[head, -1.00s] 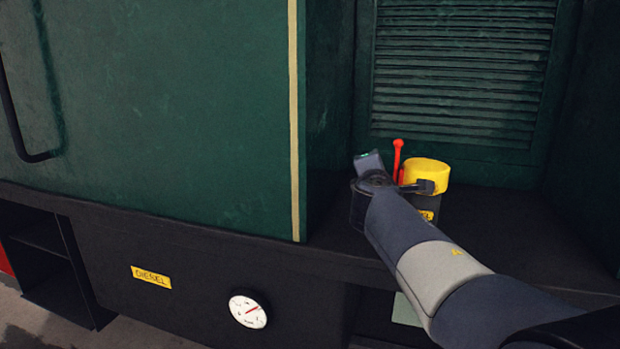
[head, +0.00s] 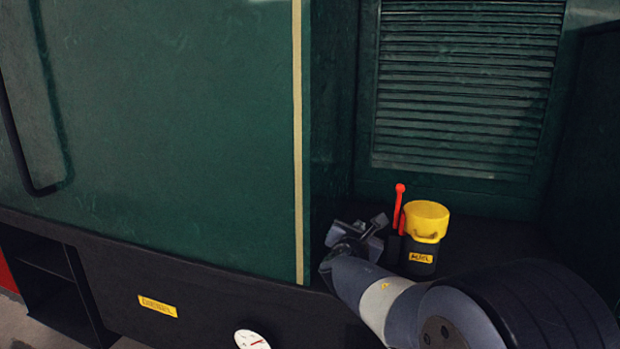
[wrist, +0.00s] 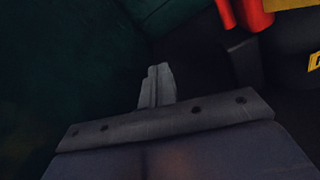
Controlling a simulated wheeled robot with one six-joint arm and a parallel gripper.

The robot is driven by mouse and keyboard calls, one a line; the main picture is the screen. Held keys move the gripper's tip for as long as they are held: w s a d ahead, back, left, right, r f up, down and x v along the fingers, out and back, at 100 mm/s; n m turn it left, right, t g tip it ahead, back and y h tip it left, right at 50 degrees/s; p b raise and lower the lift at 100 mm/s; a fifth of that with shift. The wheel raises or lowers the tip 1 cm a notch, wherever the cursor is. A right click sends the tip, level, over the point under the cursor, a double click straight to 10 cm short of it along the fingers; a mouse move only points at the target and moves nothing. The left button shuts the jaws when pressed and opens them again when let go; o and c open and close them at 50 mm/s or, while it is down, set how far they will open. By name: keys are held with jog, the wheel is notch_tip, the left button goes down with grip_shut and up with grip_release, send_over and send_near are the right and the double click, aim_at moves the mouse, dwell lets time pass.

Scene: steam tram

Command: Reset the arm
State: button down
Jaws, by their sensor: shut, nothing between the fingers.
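My gripper (head: 372,232) is at the left of the red lever and the yellow-capped container in the head view, above the dark ledge. In the wrist view, the fingers of my gripper (wrist: 157,84) are together with nothing between them. My arm reaches in from the lower right of the head view, bent low across the ledge's front.
A yellow-capped black container (head: 424,235) with a yellow label stands on the ledge, beside a red lever (head: 399,207). A green louvred panel (head: 465,90) is behind. A green wall (head: 170,130) stands left. A round gauge (head: 250,340) sits below.

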jog(key=shift+f+n, duration=0.35)
jog(key=shift+n, duration=0.05)
